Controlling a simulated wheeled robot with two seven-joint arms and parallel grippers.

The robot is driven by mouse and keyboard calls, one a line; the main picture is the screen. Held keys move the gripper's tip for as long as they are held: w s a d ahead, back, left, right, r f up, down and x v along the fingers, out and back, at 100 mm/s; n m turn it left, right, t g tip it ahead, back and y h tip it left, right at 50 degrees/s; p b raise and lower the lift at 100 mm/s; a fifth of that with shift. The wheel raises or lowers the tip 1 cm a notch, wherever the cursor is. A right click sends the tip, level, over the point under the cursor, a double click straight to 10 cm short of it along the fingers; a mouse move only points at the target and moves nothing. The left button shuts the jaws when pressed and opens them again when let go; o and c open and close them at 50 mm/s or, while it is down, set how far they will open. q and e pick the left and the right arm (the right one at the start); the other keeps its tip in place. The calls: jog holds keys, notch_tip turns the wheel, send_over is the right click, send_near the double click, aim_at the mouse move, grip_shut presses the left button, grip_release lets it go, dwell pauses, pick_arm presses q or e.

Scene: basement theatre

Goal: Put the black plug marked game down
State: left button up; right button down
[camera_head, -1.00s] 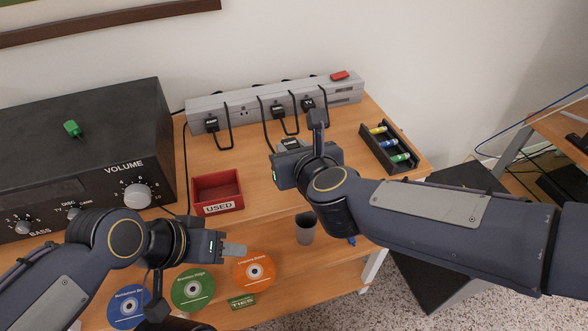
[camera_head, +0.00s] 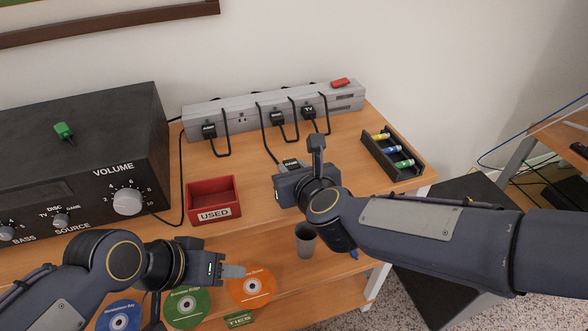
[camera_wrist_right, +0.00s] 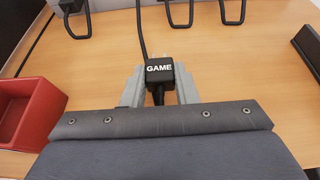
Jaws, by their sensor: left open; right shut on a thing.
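The black plug marked GAME (camera_wrist_right: 159,72) is between the two grey fingers of my right gripper (camera_wrist_right: 159,88), prongs pointing away, over the wooden table top. In the head view the plug (camera_head: 291,164) shows just beyond my right gripper (camera_head: 290,172), with its cord running up and left toward the power strip. I cannot tell whether the plug touches the wood. My left gripper (camera_head: 233,271) is open and empty, over the lower shelf near the discs.
The grey power strip (camera_head: 243,119) along the wall holds several black plugs. A red USED box (camera_head: 213,202) stands left of my right gripper, a dark battery tray (camera_head: 392,156) right. A black amplifier (camera_head: 80,165) fills the left. Bare wood lies between box and strip.

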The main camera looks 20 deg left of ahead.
jog(key=shift+f+b, duration=0.4)
jog(key=shift+f, duration=0.05)
jog(key=c, duration=1.1)
grip_release()
jog(key=shift+c, duration=0.2)
jog(key=shift+r, duration=0.1)
jog(key=shift+r+p, duration=0.25)
jog(key=shift+p, duration=0.2)
jog(key=shift+a+r+p, duration=0.1)
jog(key=shift+r+p, duration=0.5)
jog(key=shift+p, duration=0.05)
jog(key=p+v, duration=0.2)
jog(key=v, duration=1)
jog(key=shift+f, duration=0.25)
